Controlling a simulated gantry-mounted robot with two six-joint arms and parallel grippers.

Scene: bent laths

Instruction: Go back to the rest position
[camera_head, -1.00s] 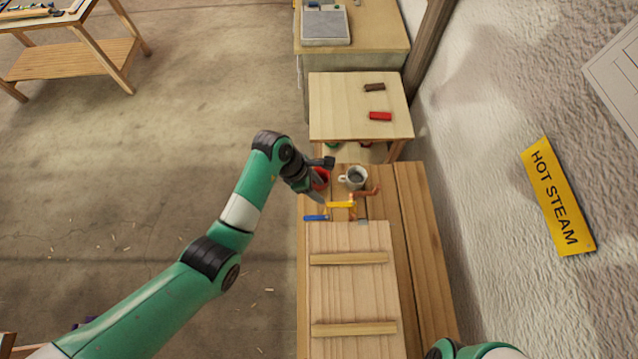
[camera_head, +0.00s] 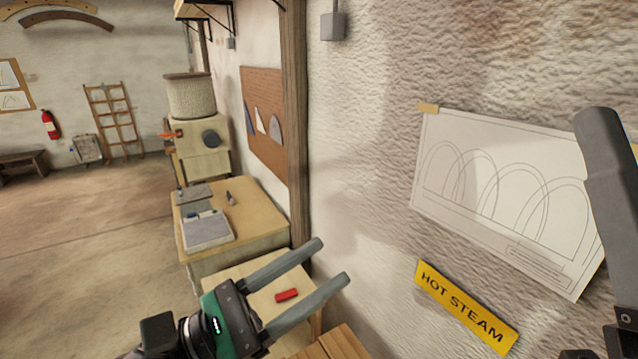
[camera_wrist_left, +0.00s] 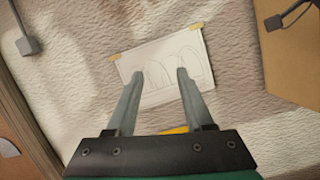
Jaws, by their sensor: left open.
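My left gripper (camera_head: 332,262) is in the lower middle of the head view, raised in front of the small light-wood table. Its two grey fingers are apart with nothing between them, pointing up and to the right. In the left wrist view the left gripper (camera_wrist_left: 160,74) also shows empty, facing the wall with the drawing sheet. One grey finger of my right gripper (camera_head: 600,150) stands upright at the right edge of the head view. Its other finger is not in view, so its opening cannot be told.
A red block (camera_head: 287,295) lies on the small table (camera_head: 262,273) behind the left fingers. The rough wall carries a drawing sheet (camera_head: 500,200) and a yellow HOT STEAM sign (camera_head: 465,307). A workbench (camera_head: 250,215) stands farther back. The floor at left (camera_head: 90,250) is clear.

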